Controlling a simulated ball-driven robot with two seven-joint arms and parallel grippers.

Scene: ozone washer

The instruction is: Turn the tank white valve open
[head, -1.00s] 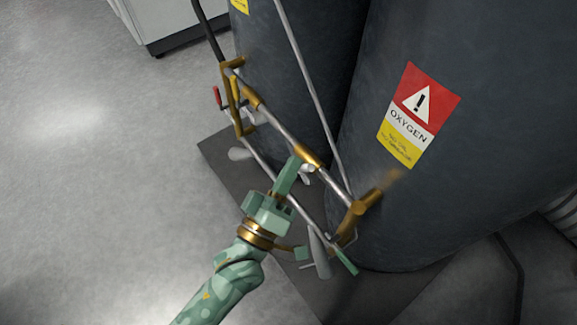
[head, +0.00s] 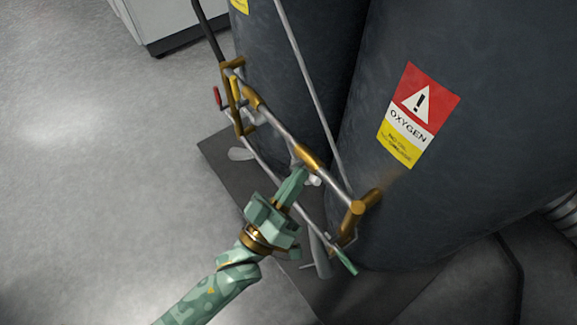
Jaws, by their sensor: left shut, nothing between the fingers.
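A small white valve handle (head: 314,180) sits on the brass and steel pipework, under the brass fitting (head: 307,157) of the upper pipe. It is partly hidden by my left gripper (head: 299,176), whose green fingers are closed together with nothing between them. The fingertips are right beside the white handle, at the brass fitting; I cannot tell whether they touch it. My right gripper is not in view.
Two dark tanks (head: 480,110) stand behind the pipes, one with an oxygen label (head: 419,113). The floor (head: 90,200) at left is clear.

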